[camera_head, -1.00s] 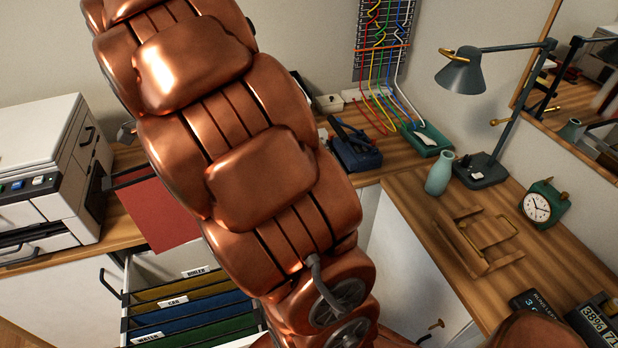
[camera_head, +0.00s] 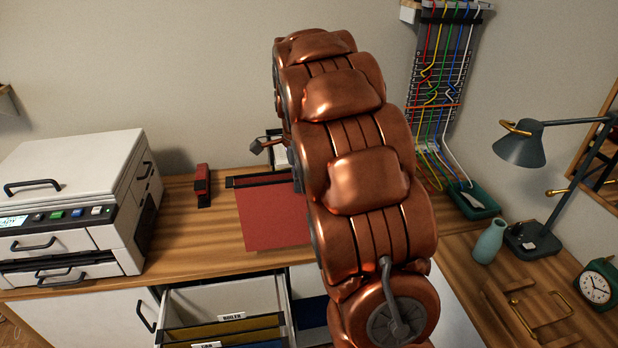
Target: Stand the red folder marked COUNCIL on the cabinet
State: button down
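A red folder (camera_head: 270,215) with a dark rail along its top edge hangs upright left of my copper arm. My arm hides its right side, and no COUNCIL label is readable. My gripper is hidden behind my arm, but the folder travels with the arm, so it appears shut on the folder near its top right. The folder shows in front of the cabinet's wooden top (camera_head: 205,235), above or just behind the open drawer; whether it touches the top cannot be told. The drawer holds hanging files with yellow (camera_head: 222,332) and blue edges; one label reads BOILER.
A white printer (camera_head: 75,200) stands on the left. A small red and black object (camera_head: 202,185) is at the back by the wall. Wood is clear between printer and folder. Right are a teal vase (camera_head: 489,242), lamp (camera_head: 520,148), clock (camera_head: 598,282) and coloured cables (camera_head: 440,100).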

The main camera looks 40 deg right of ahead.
jog(key=w+d+f+p, duration=0.3)
jog(key=d+f, duration=0.1)
jog(key=d, duration=0.2)
jog(key=shift+w, duration=0.35)
jog(key=shift+d+f, duration=0.1)
jog(key=shift+f, duration=0.15)
jog(key=c, duration=1.3)
grip_release()
jog(key=shift+s+r+b, duration=0.1)
jog(key=shift+r+b, duration=1.1)
jog(key=shift+r, duration=4.9)
